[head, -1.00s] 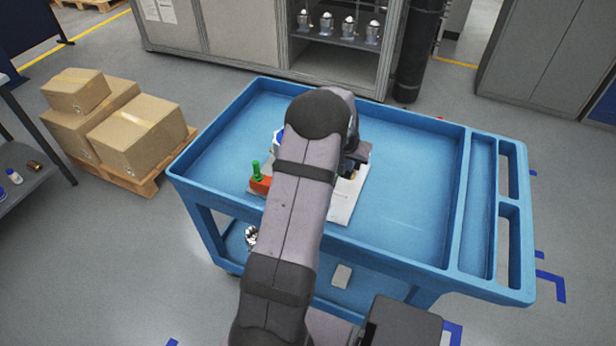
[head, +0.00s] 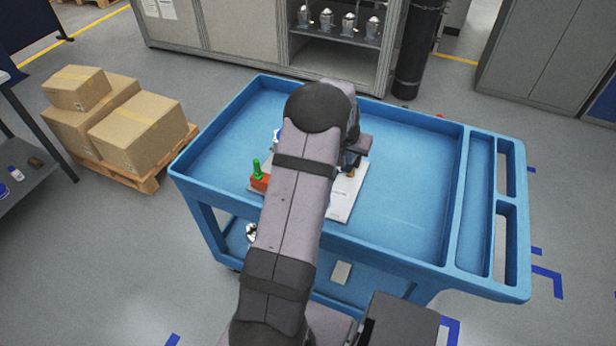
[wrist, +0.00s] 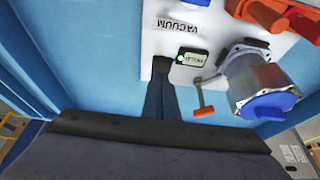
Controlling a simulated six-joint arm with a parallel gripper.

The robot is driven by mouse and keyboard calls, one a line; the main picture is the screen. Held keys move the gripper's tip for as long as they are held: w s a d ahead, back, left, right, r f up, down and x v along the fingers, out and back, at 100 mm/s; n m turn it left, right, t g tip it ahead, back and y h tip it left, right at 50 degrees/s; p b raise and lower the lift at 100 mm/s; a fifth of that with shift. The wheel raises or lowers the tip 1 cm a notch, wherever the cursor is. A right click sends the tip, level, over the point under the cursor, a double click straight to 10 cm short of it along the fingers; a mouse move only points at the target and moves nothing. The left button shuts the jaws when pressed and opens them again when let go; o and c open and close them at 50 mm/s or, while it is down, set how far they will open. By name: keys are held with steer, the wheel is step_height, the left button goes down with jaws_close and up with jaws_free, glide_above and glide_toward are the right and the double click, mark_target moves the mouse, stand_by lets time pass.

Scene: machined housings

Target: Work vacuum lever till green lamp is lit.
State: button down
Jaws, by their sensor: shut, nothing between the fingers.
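The white vacuum panel (wrist: 160,35) lies on the blue cart; part of it shows in the head view (head: 342,205). Its small dark lamp box (wrist: 191,59) has a bright green lamp (wrist: 181,57). The vacuum lever (wrist: 203,111), a thin metal arm with an orange-red end, sits right of my gripper in the wrist view, apart from it. A metal housing (wrist: 258,80) with a blue cap stands beside the lever. My gripper (wrist: 161,66) is shut and empty, its tips beside the lamp box. In the head view my arm hides most of this.
The blue cart tray (head: 410,180) has free room to the right. A red-orange part with a green top (head: 257,180) stands left of my arm; orange-red parts (wrist: 270,14) show at the wrist view's top. Cardboard boxes (head: 135,130) stand on a pallet at left.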

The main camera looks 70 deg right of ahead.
mark_target(346, 168)
steer(key=shift+f, duration=0.25)
steer(key=shift+f+b, duration=2.15)
steer(key=shift+f, duration=0.55)
steer(key=shift+r+p, duration=2)
steer(key=shift+r, duration=1.1)
steer(key=shift+r+p, duration=1.35)
steer(key=shift+r, duration=0.5)
